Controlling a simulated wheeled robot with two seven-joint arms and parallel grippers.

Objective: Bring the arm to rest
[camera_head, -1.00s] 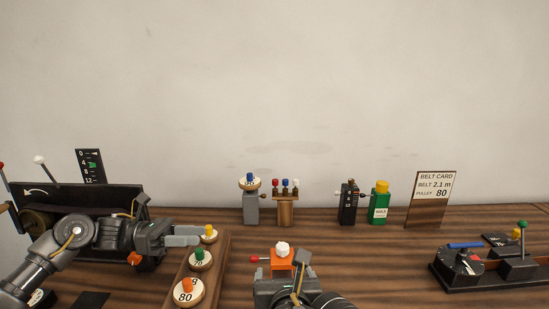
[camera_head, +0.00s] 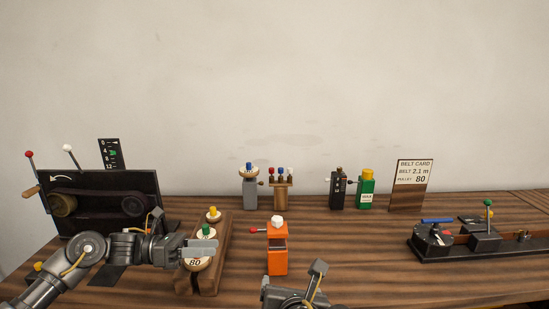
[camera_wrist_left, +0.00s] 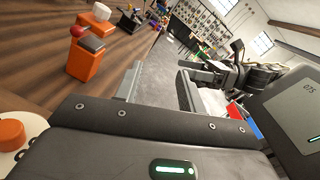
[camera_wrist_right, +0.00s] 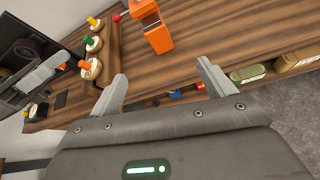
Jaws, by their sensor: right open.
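My left gripper (camera_head: 203,248) is in front of the belt machine, its fingers over the wooden pulley rack (camera_head: 219,260) in the head view. In the left wrist view its fingers (camera_wrist_left: 157,82) stand apart with nothing between them. My right gripper is low at the bottom centre of the head view, where its fingertips cannot be made out. In the right wrist view its fingers (camera_wrist_right: 160,78) are wide apart and empty, near the bench's front edge. The rack holds pulley discs with yellow (camera_head: 213,211), green (camera_head: 206,230) and orange knobs; the "80" disc (camera_head: 196,264) is partly hidden.
An orange box (camera_head: 278,262) with a white knob stands just beyond my right gripper. The black belt machine (camera_head: 100,203) is at left; a black lever device (camera_head: 465,245) is at right. Bench right of the orange box is clear.

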